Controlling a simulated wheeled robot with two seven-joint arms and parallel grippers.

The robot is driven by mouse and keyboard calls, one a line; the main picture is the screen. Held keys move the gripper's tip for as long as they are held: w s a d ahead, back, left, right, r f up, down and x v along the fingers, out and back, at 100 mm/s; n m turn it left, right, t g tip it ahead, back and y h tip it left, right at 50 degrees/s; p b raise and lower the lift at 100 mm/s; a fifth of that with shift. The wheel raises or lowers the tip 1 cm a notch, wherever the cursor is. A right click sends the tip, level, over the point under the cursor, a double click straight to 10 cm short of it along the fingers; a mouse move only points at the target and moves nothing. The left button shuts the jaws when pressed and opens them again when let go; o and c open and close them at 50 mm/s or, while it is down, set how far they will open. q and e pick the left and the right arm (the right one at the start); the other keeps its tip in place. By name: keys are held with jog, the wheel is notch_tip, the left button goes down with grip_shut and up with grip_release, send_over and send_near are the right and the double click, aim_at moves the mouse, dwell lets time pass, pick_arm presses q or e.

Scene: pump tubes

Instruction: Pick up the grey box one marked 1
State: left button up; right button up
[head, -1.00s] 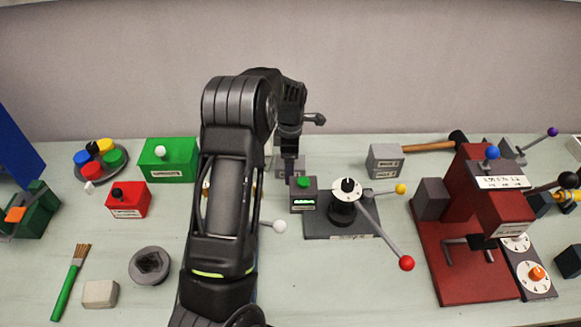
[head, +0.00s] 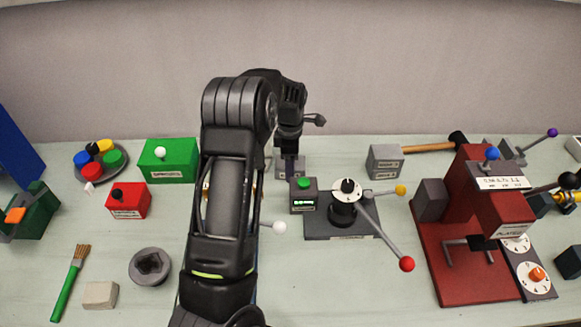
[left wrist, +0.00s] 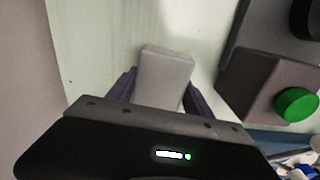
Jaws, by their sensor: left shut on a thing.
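A small grey box (left wrist: 165,75) sits between the two dark fingers of my left gripper in the left wrist view. My left gripper (left wrist: 160,95) is shut on it, with a finger against each side. In the head view my left gripper (head: 289,168) points down at this grey box (head: 299,170), behind the green-buttoned block. The gripper hides much of the box, and I cannot read a number on it. A second grey box (head: 385,161) with a label stands apart to the right. My right gripper is not in view.
A dark block with a green button (head: 304,195) stands close in front of the held box. A lever device (head: 345,222) with a red-tipped handle is to its right. A hammer (head: 430,146) lies behind, and a red press (head: 470,270) stands farther right.

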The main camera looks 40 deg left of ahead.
pick_arm(q)
jog(key=c, duration=0.3)
jog(key=shift+r, duration=0.1)
jog(key=shift+r+p, duration=0.3)
notch_tip(320, 180, up, 4)
jog(key=p, duration=0.3)
jog(key=shift+r, duration=2.6)
jog(key=shift+b, duration=0.3)
